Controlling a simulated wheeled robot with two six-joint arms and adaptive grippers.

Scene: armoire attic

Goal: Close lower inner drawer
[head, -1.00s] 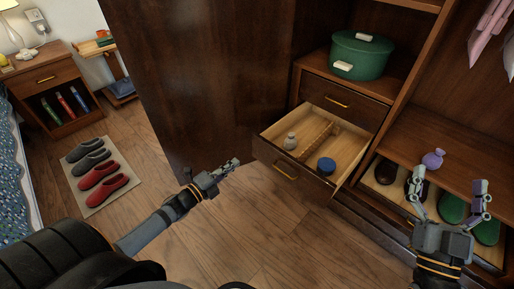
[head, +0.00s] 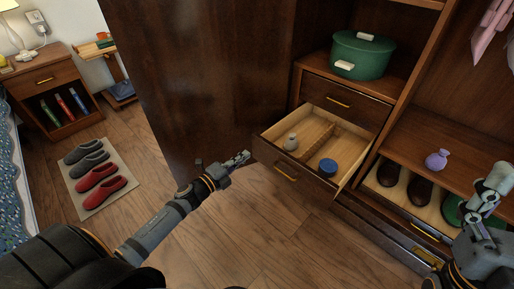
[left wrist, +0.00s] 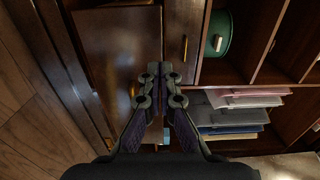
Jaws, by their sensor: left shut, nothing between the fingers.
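The lower inner drawer (head: 262,142) is pulled out of the armoire, below a closed upper drawer (head: 345,102). It has a gold handle (head: 286,172) and a light wood inside with a divider. A small pale bottle (head: 291,142) and a blue round jar (head: 327,167) are in it. My left gripper (head: 246,155) is shut and empty, just left of the drawer's front, apparently apart from it. In the left wrist view its fingertips (left wrist: 163,72) meet before dark wood fronts. My right gripper (head: 496,182) is at the lower right, fingers apparently apart, partly seen.
A big dark door panel (head: 200,80) stands left of the drawer. A green round box (head: 361,55) sits above. A purple vase (head: 437,159) stands on the right shelf, above an open shoe drawer (head: 400,205). The floor before the drawer is clear.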

